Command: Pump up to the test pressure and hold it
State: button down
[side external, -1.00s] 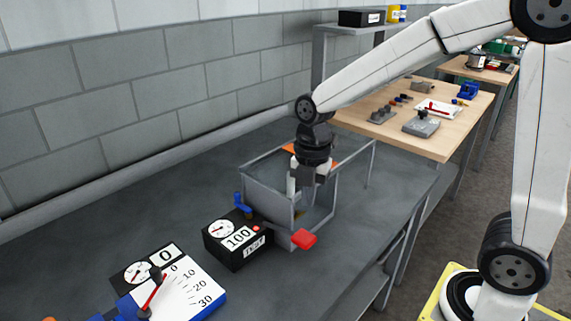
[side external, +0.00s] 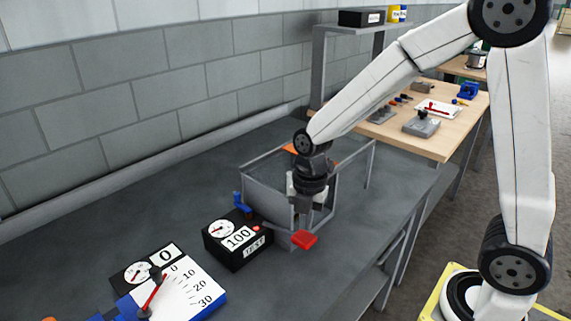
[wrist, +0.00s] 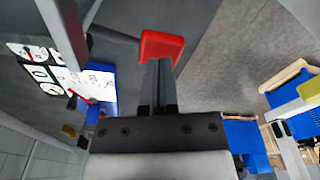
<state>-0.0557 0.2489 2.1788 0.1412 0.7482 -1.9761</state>
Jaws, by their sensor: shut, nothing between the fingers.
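A red handle (side external: 304,239) sticks out at the front of the grey open frame (side external: 268,199) on the bench. It also shows in the wrist view (wrist: 162,45), just past my fingertips. My gripper (side external: 302,219) points down at the frame's front, right above the handle. It is shut and empty; I cannot tell whether it touches the handle. A black test box (side external: 238,256) with a dial reads 100 and TEST. Left of it, a black box (side external: 129,271) with a dial shows 0, beside a white scale plate (side external: 197,293) with a red pointer (side external: 155,290).
A blue valve-like part (side external: 242,206) stands behind the test box. The frame's thin posts and rails surround my gripper closely. A wooden table (side external: 447,143) with tools is at the back right. The grey bench is clear along the wall.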

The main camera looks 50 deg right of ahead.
aim_at(305, 233)
jog(key=shift+f, duration=0.45)
jog(key=shift+f, duration=0.1)
jog(key=shift+f, duration=2.05)
jog(key=shift+w, duration=0.1)
jog(key=d, duration=0.2)
jog(key=w+r, duration=0.1)
jog(key=shift+d, duration=0.4)
jog(key=shift+s+a, duration=0.1)
